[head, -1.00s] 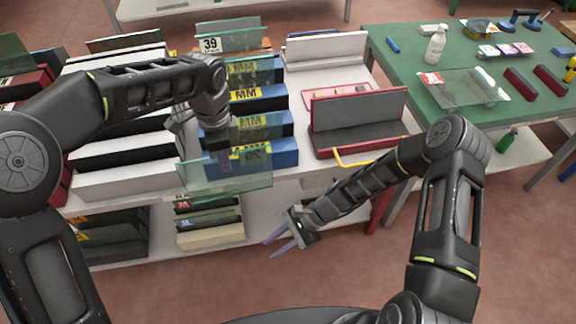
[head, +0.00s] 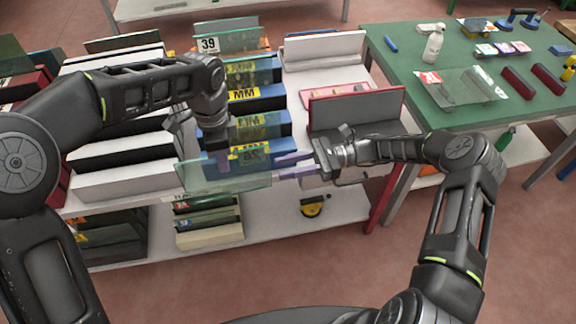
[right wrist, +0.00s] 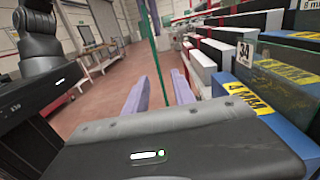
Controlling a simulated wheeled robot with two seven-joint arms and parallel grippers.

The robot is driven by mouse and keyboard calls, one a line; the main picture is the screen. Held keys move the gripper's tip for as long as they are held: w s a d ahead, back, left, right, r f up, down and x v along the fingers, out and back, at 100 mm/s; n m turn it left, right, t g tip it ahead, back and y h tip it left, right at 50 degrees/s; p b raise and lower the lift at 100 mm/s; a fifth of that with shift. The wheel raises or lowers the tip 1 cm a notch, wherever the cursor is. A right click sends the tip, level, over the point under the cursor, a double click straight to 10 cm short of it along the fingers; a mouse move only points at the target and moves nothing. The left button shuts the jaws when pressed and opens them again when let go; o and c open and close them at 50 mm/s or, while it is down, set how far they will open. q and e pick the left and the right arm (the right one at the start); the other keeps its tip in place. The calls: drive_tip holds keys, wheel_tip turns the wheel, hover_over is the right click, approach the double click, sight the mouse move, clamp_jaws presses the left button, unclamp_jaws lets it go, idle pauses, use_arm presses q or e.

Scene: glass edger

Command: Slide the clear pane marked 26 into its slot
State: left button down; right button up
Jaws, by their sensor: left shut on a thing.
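A clear greenish pane (head: 200,176) stands upright in front of the blue slotted blocks; its number is not readable. My left gripper (head: 224,160) is shut on the pane's upper edge and holds it from above. My right gripper (head: 297,165) has its two purple fingers apart, at the pane's right end. In the right wrist view the pane shows as a thin green edge (right wrist: 154,58), seen nearly end-on beyond the open fingers (right wrist: 160,92). I cannot tell if the fingers touch it. Which slot belongs to the pane is not clear.
Blue blocks with yellow MM labels (head: 243,94) hold upright panes behind. A pane label reads 34 (right wrist: 244,53). A red-framed grey rest (head: 355,112) stands behind my right gripper. The green table (head: 400,60) is at right. Lower-shelf racks (head: 210,235) are below.

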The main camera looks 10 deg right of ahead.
sight(241, 177)
drive_tip(key=a, duration=1.2)
drive_tip(key=shift+s, duration=0.4)
drive_tip(key=shift+c, duration=0.3)
clamp_jaws()
idle(0.4)
use_arm(q)
drive_tip(key=c, duration=1.5)
unclamp_jaws()
wheel_tip(241, 177, up, 12)
drive_tip(key=shift+r, duration=0.1)
